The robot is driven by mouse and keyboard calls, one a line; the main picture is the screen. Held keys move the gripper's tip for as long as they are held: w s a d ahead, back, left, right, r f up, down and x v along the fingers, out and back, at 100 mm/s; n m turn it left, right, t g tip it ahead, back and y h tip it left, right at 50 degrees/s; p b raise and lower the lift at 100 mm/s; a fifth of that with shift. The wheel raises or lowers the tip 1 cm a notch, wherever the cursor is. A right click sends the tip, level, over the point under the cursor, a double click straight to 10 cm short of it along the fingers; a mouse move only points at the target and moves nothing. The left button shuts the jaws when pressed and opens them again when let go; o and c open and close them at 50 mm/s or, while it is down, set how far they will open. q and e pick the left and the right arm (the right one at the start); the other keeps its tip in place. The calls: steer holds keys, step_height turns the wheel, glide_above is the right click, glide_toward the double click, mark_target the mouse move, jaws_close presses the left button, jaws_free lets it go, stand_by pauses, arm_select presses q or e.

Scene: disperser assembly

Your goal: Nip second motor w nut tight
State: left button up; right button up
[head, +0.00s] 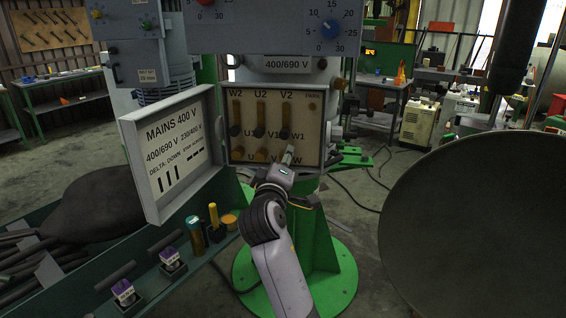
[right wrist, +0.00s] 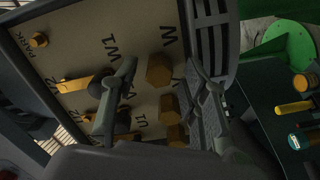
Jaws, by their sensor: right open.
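The open motor terminal box (head: 312,129) faces me, with columns of brass studs and links and a lower row marked U, V and W. In the right wrist view the hex nut beside the W letter (right wrist: 159,70) is brass. My right gripper (head: 288,156) is at the lower right of the box, in front of the W position, hiding that nut in the head view. In the right wrist view its fingers (right wrist: 163,78) are open, one on either side of the W nut in the picture. I cannot tell whether they touch it. My left gripper is out of view.
The box's hinged lid (head: 174,155) stands open on the left. A green tray (head: 75,262) holds dark rods, purple-topped pieces (head: 124,290) and small cylinders (head: 214,215). More brass nuts (right wrist: 169,108) sit close to the fingers. A large dark disc (head: 480,225) fills the right.

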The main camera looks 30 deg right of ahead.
steer(key=v, duration=0.7)
steer(key=shift+s+a, duration=0.15)
steer(key=shift+s, duration=0.1)
stand_by(0.4)
